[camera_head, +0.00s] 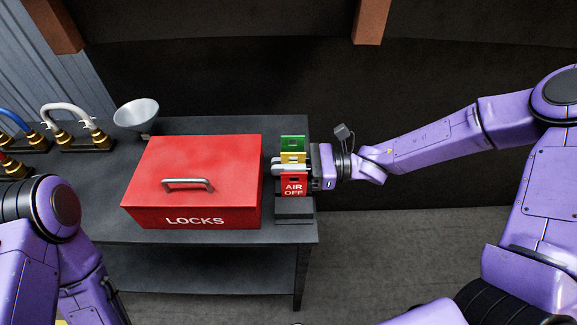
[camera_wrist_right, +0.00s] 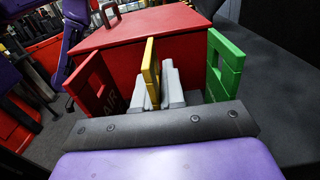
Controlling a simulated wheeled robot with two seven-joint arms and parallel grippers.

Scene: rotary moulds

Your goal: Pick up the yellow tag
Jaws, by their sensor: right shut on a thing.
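The yellow tag (camera_head: 291,158) stands between the green tag (camera_head: 292,142) behind it and the red "AIR OFF" tag (camera_head: 294,187) in front, in a dark holder (camera_head: 294,209) at the table's right end. My right gripper (camera_head: 281,168) comes in from the right and is shut on the yellow tag. In the right wrist view the yellow tag (camera_wrist_right: 151,70) stands upright between the grey fingers (camera_wrist_right: 158,88), with the red tag (camera_wrist_right: 90,83) left and the green tag (camera_wrist_right: 224,65) right, both apart from the fingers. The yellow tag's lower part is hidden. My left gripper is out of view.
A red "LOCKS" box (camera_head: 200,160) with a grey handle stands close left of the tags. A metal funnel (camera_head: 137,114) and hose fittings (camera_head: 75,135) are farther left on the dark table (camera_head: 225,124). Floor shows beyond the table's right edge.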

